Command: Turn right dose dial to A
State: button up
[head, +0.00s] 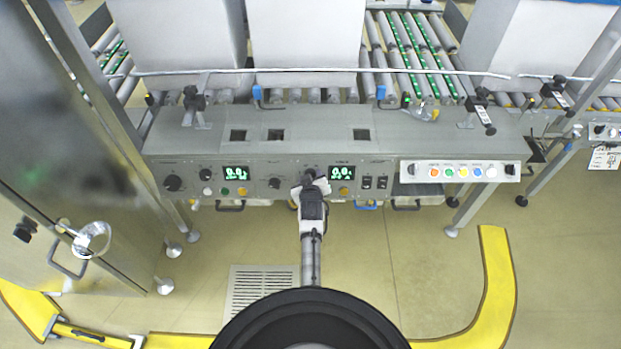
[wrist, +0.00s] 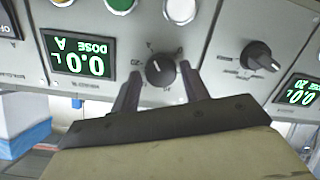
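The right dose dial (wrist: 161,70) is a round black knob on the grey panel. In the wrist view, which shows the panel upside down, it sits between the two fingers of my gripper (wrist: 160,80). The fingers are apart, one on each side, with a narrow gap to the knob; I see no clear contact. Small labels ring the dial; its exact pointer direction is hard to tell. The green display (wrist: 78,53) beside it reads 0.0 L and DOSE A. In the head view my gripper (head: 311,180) covers most of the dial; the right display (head: 341,172) is just right of it.
The left dose dial (wrist: 258,57) and left display (head: 236,173) are nearby on the panel. Coloured buttons (wrist: 180,8) lie close to the fingers. Black rocker switches (head: 374,182) and a button strip (head: 462,171) are further right. The floor in front is clear.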

jog(key=shift+o, duration=1)
jog(key=shift+s, duration=0.1)
jog(key=b+v, duration=0.1)
jog(key=v, duration=1.2)
jog(key=shift+s+r+b, duration=0.2)
jog(key=shift+s+b, duration=0.05)
jog(key=shift+b, duration=0.05)
